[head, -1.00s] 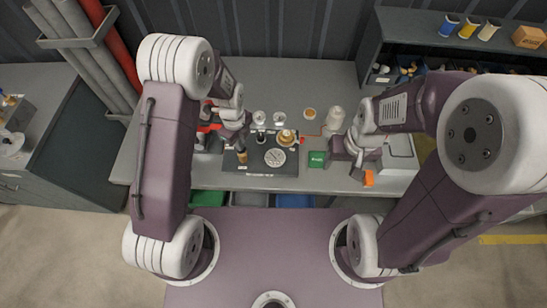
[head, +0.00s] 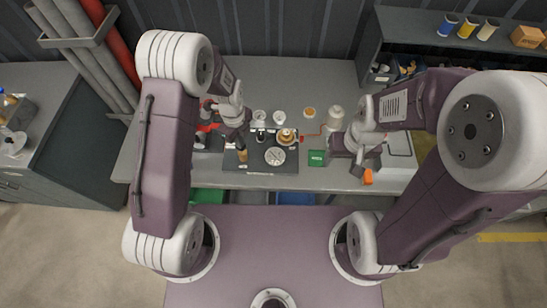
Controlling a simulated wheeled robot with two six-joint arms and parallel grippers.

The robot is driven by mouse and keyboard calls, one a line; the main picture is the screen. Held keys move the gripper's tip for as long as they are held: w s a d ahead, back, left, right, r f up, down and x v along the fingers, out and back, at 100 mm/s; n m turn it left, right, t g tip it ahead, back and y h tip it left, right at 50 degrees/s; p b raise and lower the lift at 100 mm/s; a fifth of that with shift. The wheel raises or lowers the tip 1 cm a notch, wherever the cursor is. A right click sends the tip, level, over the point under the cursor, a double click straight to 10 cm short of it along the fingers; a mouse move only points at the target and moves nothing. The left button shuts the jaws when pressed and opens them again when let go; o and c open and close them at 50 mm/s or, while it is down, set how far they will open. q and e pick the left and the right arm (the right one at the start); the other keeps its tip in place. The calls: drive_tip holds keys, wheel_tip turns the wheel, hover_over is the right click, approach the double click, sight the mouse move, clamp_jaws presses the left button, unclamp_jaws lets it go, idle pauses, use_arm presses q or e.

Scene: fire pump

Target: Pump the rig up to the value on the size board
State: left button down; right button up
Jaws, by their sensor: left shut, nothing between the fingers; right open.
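The pump rig sits on a dark base plate (head: 262,181) at the middle of the bench. It carries a white round gauge (head: 275,156), small round fittings and a brown upright handle (head: 242,155). A green board (head: 317,158) with white marks lies right of the plate; its writing is too small to read, and I cannot tell whether it is the size board. My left gripper (head: 238,143) is shut and empty, right over or at the brown handle; contact cannot be told. My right gripper (head: 362,172) is open near the bench's front right, by an orange piece (head: 368,177).
A pale tray (head: 398,146) lies at the right. Red parts (head: 207,127) lie left of the rig. Shelves with coloured cups (head: 467,28) stand at the back right.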

use_arm(q)
drive_tip(key=shift+f+b, duration=0.75)
drive_tip(key=shift+f, duration=0.4)
drive_tip(key=shift+r, duration=0.1)
drive_tip(key=shift+r+p, duration=1.25)
drive_tip(key=shift+r, duration=0.2)
drive_tip(key=shift+r, duration=0.1)
wheel_tip(320, 180, up, 7)
drive_tip(key=p, duration=0.5)
drive_tip(key=shift+p, duration=0.4)
